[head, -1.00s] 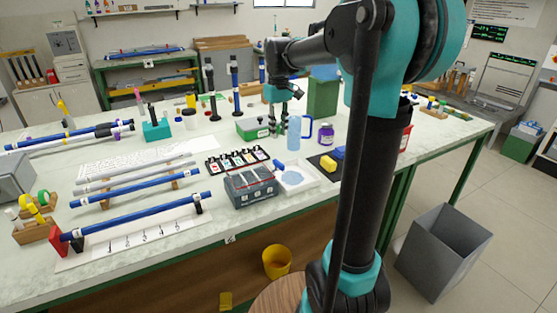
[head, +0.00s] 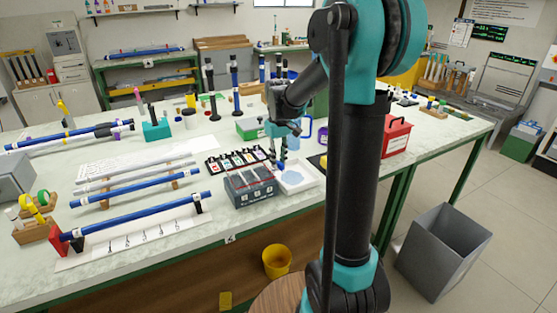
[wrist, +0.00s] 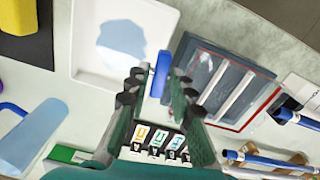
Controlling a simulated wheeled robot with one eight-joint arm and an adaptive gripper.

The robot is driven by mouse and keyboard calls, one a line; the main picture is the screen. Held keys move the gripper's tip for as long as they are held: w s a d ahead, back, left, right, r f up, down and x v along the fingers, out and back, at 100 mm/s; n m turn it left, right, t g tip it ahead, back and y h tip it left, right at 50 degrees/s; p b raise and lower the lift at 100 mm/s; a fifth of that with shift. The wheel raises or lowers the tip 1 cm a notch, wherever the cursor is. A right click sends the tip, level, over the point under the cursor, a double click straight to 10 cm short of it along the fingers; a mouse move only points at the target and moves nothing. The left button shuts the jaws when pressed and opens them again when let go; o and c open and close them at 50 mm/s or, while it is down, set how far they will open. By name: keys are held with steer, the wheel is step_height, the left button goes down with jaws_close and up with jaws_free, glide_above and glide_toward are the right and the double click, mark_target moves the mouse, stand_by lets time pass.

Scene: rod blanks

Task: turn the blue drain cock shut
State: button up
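The blue drain cock (wrist: 160,74) shows in the wrist view as a short blue bar, beside the grey bath (wrist: 225,92) and the white tray (wrist: 88,62). My gripper (wrist: 157,84) is open, one finger on each side of the bar, with gaps visible; I cannot tell whether its fingertips are at the bar's height. In the head view my gripper (head: 281,157) points down over the right side of the grey bath (head: 250,190) and largely hides the cock. The white tray (head: 310,180) holds a light-blue puddle.
A row of dark, colour-labelled holders (head: 226,160) lies behind the bath. A light-blue bottle (wrist: 32,135) and a yellow block (wrist: 17,15) on a black mat (wrist: 42,50) stand near the tray. A red box (head: 396,136) is farther right. Blue rods (head: 130,216) lie left.

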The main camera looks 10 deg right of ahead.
steer(key=shift+c, duration=0.3)
jaws_close()
steer(key=shift+m, duration=0.9)
steer(key=shift+o, duration=0.3)
jaws_free()
